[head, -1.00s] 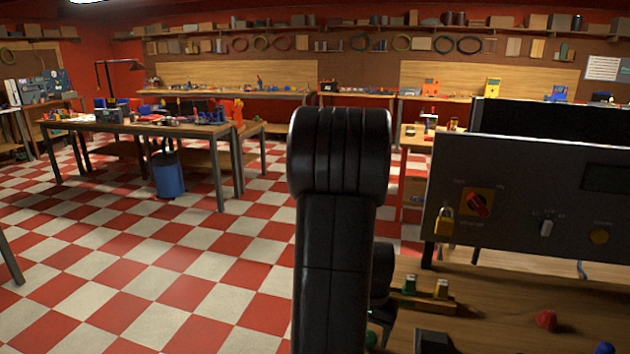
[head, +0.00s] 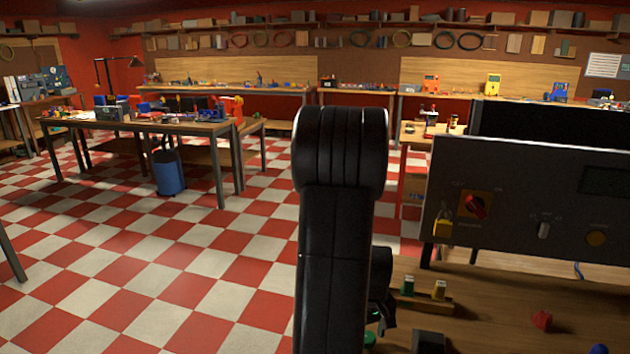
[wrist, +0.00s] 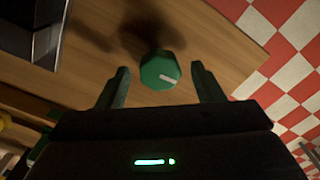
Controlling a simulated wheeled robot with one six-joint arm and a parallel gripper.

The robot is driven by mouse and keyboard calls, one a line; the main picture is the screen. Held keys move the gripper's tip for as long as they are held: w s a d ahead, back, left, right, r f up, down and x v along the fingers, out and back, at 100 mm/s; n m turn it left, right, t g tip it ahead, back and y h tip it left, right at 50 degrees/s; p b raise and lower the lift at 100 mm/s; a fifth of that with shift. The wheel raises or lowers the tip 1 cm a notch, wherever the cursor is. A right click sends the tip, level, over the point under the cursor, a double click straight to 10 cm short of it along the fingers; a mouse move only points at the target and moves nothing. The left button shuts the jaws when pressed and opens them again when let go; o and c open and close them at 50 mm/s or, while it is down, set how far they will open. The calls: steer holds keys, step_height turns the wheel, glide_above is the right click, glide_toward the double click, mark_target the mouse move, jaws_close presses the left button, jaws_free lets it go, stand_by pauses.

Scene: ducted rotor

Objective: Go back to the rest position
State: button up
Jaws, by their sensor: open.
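My gripper (wrist: 160,88) is open in the wrist view, its two dark fingers spread apart. A green knob (wrist: 158,71) with a pale pointer mark shows between and beyond the fingertips, on or above the wooden bench top; I cannot tell whether the fingers touch it. In the head view my black arm stands upright in the middle and hides most of the gripper. A bit of green (head: 370,338) shows low beside the arm.
A dark control panel (head: 520,205) with a red switch (head: 474,206) and yellow padlock (head: 443,227) stands on the bench (head: 480,325) at right. Checkered floor (head: 190,285) lies open at left.

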steer(key=shift+n+p, duration=0.4)
steer(key=shift+n, duration=1)
steer(key=shift+s, duration=0.1)
